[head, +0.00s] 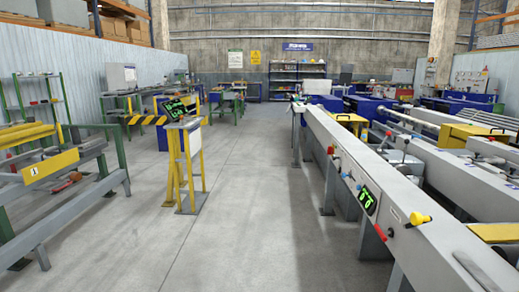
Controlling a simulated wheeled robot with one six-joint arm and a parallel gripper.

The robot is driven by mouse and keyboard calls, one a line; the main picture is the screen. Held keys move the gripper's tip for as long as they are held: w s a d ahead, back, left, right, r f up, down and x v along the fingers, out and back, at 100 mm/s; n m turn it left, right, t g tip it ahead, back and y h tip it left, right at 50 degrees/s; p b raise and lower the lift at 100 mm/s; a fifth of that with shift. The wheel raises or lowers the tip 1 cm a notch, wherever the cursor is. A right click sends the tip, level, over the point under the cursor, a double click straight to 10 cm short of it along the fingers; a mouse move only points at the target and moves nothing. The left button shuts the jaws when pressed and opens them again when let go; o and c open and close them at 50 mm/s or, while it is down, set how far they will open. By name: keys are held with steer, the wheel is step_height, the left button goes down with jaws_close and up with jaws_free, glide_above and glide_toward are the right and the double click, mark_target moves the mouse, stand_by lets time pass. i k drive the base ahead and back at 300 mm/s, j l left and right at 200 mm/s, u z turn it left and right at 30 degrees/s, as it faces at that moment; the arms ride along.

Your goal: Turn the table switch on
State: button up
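The long grey runout table (430,246) runs from the lower right toward the back. Its near side face carries several controls. A yellow knob or handle (418,219) sticks out toward the near end. A red handle (380,232) is left of it, below a black panel with lit green marks (369,200). A smaller red knob (331,150) is farther along the same face. Which of these is the table switch, and its position, I cannot tell. My gripper is not in view.
Clear concrete floor (255,235) lies along the table's left side. A yellow-legged stand (187,165) with a dark green-lit display stands left of centre. Racks with yellow boards (50,168) line the left. Shelves (297,80) stand at the back wall.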

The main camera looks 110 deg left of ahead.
mark_target(330, 150)
steer(key=i+u, duration=0.1)
steer(key=u, duration=2.9)
steer(key=i+j+z, duration=0.15)
steer(key=i+j, duration=0.3)
steer(key=i, duration=0.2)
steer(key=i+j+z, duration=0.15)
steer(key=i+j, duration=0.4)
steer(key=i+j+z, duration=0.1)
steer(key=i+j, duration=0.5)
steer(key=i+j+z, duration=0.15)
steer(key=i+j, duration=0.4)
steer(key=i+j+z, duration=0.15)
steer(key=i+j, duration=0.35)
steer(key=j, duration=0.3)
